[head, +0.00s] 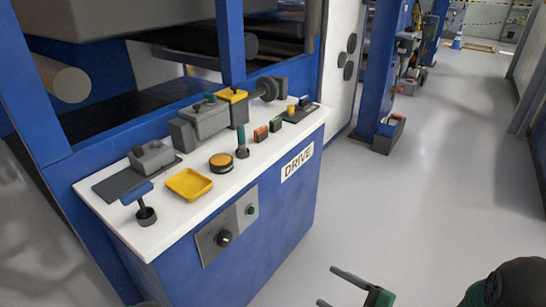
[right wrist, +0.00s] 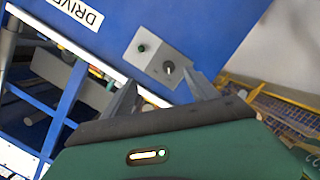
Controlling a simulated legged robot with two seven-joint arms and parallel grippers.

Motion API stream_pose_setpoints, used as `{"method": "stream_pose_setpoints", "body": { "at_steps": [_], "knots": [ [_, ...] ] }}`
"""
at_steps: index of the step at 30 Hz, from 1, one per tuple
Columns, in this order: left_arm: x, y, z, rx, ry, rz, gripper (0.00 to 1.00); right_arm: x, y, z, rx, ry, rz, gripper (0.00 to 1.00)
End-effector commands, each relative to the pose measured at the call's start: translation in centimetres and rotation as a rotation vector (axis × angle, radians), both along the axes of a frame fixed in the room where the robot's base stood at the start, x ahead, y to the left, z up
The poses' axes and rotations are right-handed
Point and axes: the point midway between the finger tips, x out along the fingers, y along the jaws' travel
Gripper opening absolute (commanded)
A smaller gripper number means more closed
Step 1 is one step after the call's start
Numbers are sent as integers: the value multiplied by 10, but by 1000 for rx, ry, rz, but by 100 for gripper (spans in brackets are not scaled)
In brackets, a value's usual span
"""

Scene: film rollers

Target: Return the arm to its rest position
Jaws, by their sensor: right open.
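My right gripper (head: 345,288) is in the bottom right of the head view, in front of and apart from the blue drive console (head: 280,235). Its two grey fingers are spread with nothing between them. In the right wrist view the open fingers (right wrist: 165,100) point toward the console's front, where a grey plate with a dark knob (right wrist: 168,68) and a green button (right wrist: 141,48) shows. Part of a dark, rounded piece of my right arm shows at the bottom right corner of the head view. My left gripper is not in view.
The white console top (head: 205,205) carries a yellow tray (head: 188,184), a blue-handled lever (head: 143,203), a round orange button (head: 221,162) and several small controls. Blue machine frames stand behind. Open grey floor (head: 440,180) lies to the right. A blue post (head: 378,75) stands farther back.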

Motion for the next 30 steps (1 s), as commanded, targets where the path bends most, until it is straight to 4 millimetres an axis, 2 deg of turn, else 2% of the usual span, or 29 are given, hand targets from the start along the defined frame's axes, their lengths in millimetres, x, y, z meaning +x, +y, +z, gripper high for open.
{"method": "stream_pose_setpoints", "body": {
  "at_steps": [1, 5, 10, 14, 15, 17, 20, 21, 24, 27, 30],
  "knots": [
    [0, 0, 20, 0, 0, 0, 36, 5, -3, 17, -19, 21, -25, 68],
    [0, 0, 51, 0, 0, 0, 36, 20, -15, 35, -72, 104, -121, 68],
    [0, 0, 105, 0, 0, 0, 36, 38, -39, 72, -134, 252, -303, 68],
    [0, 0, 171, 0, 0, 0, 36, 43, -65, 125, -151, 429, -526, 68],
    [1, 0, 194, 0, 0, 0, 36, 40, -74, 144, -144, 498, -609, 68],
    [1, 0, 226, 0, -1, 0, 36, 30, -84, 172, -123, 608, -734, 68],
    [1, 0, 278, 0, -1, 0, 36, 3, -92, 216, -58, 804, -932, 68],
    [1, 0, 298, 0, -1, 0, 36, -11, -91, 234, -26, 886, -1004, 68],
    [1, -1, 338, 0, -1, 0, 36, -48, -80, 270, 58, 1081, -1152, 68],
    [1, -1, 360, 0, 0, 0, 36, -78, -64, 292, 119, 1236, -1243, 68],
    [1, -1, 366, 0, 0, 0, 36, -95, -54, 299, 152, 1321, -1287, 68]
  ]
}}
